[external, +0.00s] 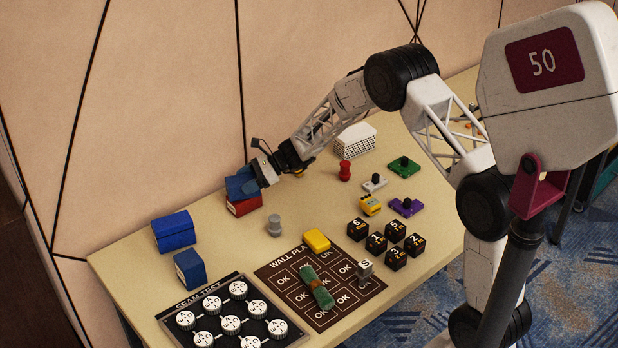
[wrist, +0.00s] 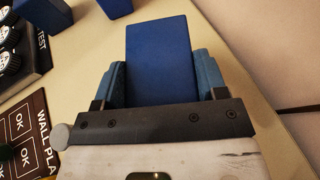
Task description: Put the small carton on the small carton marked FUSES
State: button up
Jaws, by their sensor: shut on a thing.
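My gripper (external: 257,176) is shut on a small blue carton (external: 238,187) near the back edge of the table. In the wrist view the blue carton (wrist: 160,60) sits between the two blue finger pads. A small red carton (external: 243,206) stands directly below the held one. The two look stacked, but I cannot tell whether they touch. No lettering, FUSES included, is readable on either carton. The gripper and held carton hide the red carton's top.
A blue box (external: 173,232) and a smaller blue carton (external: 189,269) stand at the left. A grey peg (external: 274,225), yellow block (external: 316,240), SEAM TEST board (external: 259,318) and WALL PLAN board (external: 342,313) lie in front. The wall is close behind.

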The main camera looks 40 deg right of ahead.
jog(key=shift+f, duration=0.15)
jog(key=o, duration=1)
jog(key=shift+o, duration=0.2)
jog(key=v, duration=1.2)
jog(key=shift+s, duration=0.15)
